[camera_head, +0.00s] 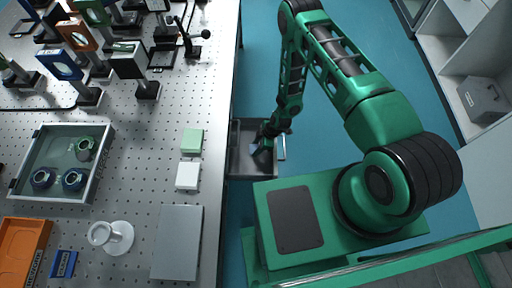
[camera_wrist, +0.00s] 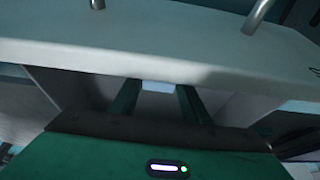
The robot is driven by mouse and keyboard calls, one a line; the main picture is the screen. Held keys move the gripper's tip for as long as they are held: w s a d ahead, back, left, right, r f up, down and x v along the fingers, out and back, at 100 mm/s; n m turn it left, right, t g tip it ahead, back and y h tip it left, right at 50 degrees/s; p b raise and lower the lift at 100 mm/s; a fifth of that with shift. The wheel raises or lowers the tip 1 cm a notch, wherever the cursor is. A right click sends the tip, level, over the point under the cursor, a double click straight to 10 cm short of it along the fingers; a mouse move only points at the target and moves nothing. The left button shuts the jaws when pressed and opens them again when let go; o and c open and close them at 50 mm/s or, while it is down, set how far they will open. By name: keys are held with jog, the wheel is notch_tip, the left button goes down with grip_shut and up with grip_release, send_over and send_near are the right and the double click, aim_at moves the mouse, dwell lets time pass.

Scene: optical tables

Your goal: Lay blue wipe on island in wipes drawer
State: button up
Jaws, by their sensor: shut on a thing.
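My gripper (camera_head: 262,139) is inside the outline of an open, dark-lined drawer (camera_head: 240,171) at the edge of the optical table. In the wrist view its two green fingers (camera_wrist: 158,98) reach under the pale drawer front (camera_wrist: 160,45), which covers part of the view. The fingers are shut on the blue wipe, a small pale-blue piece (camera_wrist: 158,86) between their tips. In the head view the wipe (camera_head: 256,148) shows as a small bluish patch in the drawer. Whether it touches the drawer floor I cannot tell.
A green pad (camera_head: 191,141), a white pad (camera_head: 187,176) and a grey plate (camera_head: 178,242) lie along the table edge. Optical mounts crowd the upper left. A tray with rings (camera_head: 98,173) is at the left. The drawer handle (camera_head: 282,147) juts over clear floor.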

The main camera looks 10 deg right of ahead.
jog(key=shift+f, duration=0.1)
jog(key=o, duration=1.1)
jog(key=v, duration=1.2)
jog(key=shift+a, duration=0.1)
